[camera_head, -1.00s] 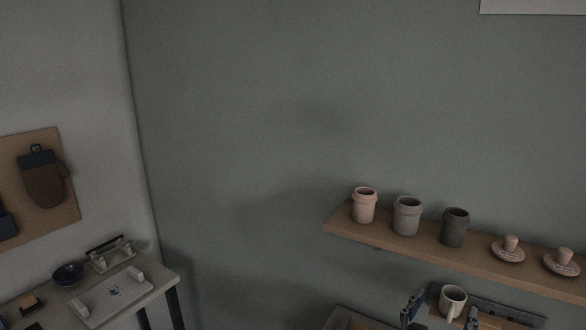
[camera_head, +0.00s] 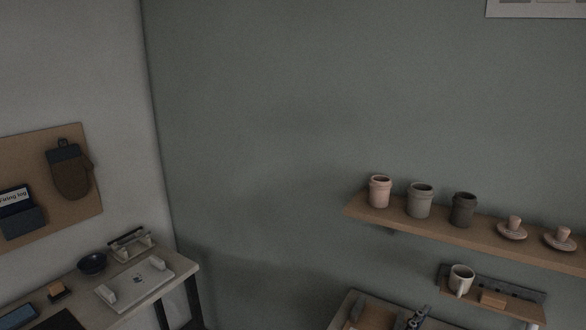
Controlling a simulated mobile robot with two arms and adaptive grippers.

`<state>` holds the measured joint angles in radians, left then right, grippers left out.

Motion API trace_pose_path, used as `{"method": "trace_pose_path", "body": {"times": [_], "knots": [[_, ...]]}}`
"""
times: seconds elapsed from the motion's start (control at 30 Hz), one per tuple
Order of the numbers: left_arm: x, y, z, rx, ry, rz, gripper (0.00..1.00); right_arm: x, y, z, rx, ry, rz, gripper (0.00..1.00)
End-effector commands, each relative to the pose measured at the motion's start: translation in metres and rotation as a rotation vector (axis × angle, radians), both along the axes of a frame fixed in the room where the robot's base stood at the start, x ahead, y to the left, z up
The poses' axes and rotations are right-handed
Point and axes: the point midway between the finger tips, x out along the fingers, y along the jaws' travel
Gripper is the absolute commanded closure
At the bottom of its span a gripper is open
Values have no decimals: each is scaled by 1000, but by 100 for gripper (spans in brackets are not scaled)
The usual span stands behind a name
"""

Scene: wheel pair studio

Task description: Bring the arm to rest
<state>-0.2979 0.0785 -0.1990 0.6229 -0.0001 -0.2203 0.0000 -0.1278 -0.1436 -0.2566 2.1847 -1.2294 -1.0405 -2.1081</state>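Only small parts of a gripper (camera_head: 418,317), which I take to be my right one, show at the bottom edge, right of centre, in front of the low bench. Its opening cannot be made out. Another pale piece shows at the bottom edge farther right and is too cut off to identify. My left gripper is not in view. A light mug (camera_head: 461,279) stands upright on a small lower shelf (camera_head: 520,308), apart from the visible gripper parts. A tan block (camera_head: 493,299) lies beside the mug.
A long wall shelf (camera_head: 400,226) holds a pink cup (camera_head: 380,191), a grey cup (camera_head: 420,201), a dark cup (camera_head: 463,210) and two knobbed lids (camera_head: 512,229). A table (camera_head: 184,270) with a dark bowl (camera_head: 92,263) stands left. A mitt (camera_head: 69,173) hangs on a board.

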Motion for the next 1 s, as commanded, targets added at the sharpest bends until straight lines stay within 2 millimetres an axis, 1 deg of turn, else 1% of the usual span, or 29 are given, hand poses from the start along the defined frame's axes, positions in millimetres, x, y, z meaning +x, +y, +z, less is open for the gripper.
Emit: {"method": "trace_pose_path", "body": {"times": [0.1, 0.17, 0.27, 0.37, 0.47, 0.5, 0.57, 0.6, 0.67, 0.7, 0.8, 0.9, 1.0], "knots": [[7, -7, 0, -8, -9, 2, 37, -9, -3, -21, 142, -34, -16, 39], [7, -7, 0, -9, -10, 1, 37, -13, -4, -32, 226, -55, -29, 39], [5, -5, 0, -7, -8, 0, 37, -24, -5, -55, 394, -95, -63, 39], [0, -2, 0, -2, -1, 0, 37, -40, -4, -83, 608, -140, -123, 39], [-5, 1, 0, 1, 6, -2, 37, -61, 1, -116, 869, -195, -223, 39], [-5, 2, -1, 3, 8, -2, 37, -71, 4, -129, 976, -216, -274, 39], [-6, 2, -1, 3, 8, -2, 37, -87, 10, -147, 1128, -247, -360, 39], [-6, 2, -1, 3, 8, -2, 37, -98, 14, -158, 1225, -265, -423, 39], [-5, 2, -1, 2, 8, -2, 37, -115, 23, -174, 1364, -292, -527, 39], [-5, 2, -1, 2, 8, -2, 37, -127, 28, -183, 1449, -307, -602, 39], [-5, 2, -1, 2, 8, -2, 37, -155, 43, -201, 1624, -341, -792, 39], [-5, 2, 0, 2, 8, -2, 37, -179, 57, -212, 1745, -367, -966, 39], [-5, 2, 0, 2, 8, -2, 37, -201, 68, -219, 1829, -389, -1128, 39]]}}
